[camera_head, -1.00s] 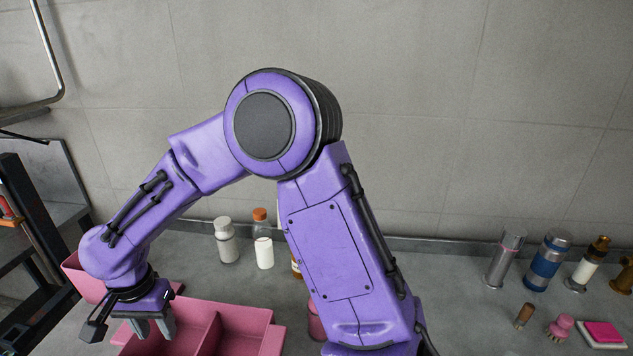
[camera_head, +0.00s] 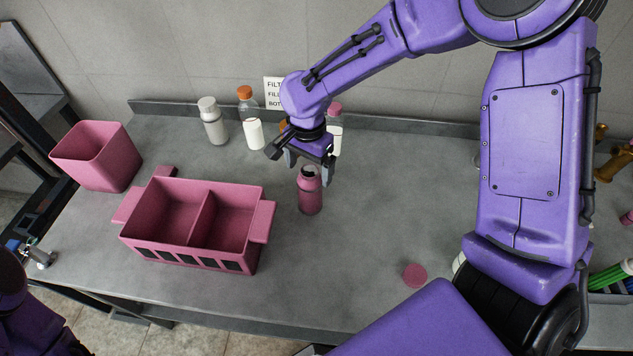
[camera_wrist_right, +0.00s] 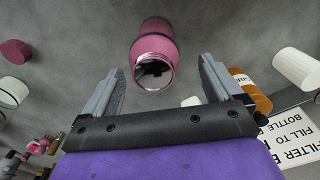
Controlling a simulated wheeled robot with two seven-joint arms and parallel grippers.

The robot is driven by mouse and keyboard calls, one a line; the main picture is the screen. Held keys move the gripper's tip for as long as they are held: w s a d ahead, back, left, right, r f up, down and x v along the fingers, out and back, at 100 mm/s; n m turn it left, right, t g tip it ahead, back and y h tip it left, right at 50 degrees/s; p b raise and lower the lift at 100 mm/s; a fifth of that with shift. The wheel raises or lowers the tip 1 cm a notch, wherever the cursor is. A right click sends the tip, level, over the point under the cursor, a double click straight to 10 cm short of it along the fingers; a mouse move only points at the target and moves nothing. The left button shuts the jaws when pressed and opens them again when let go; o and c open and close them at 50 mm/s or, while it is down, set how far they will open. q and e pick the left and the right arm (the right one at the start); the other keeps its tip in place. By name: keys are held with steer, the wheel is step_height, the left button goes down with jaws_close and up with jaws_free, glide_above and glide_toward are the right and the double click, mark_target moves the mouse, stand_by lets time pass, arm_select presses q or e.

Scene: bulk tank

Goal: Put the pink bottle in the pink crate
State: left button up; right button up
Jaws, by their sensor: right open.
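The pink bottle (camera_head: 310,192) stands upright and open-topped on the grey bench, to the right of the pink crate. It also shows in the right wrist view (camera_wrist_right: 153,50), beyond and between the fingers. The pink crate (camera_head: 190,258) has two empty compartments and a handle at each end. My right gripper (camera_head: 308,170) is open above and just behind the bottle's mouth; in the wrist view its two fingers (camera_wrist_right: 160,90) are apart with nothing held between them. My left gripper is not in view; only part of a purple arm shows at the lower left.
A pink bin (camera_head: 97,157) stands left of the crate. White bottles (camera_head: 212,122) and an orange-capped bottle (camera_head: 245,95) stand at the back near a printed sign (camera_head: 272,92). A round pink lid (camera_head: 415,275) lies at the right front. The bench between bottle and lid is clear.

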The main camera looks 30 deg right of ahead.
mark_target(310, 187)
steer(key=f, duration=0.4)
steer(key=s+f+p, duration=0.1)
steer(key=f, duration=0.1)
steer(key=shift+a, duration=0.1)
steer(key=shift+w+f, duration=0.1)
steer(key=shift+f, duration=0.15)
steer(key=shift+r, duration=0.1)
steer(key=c, duration=1.3)
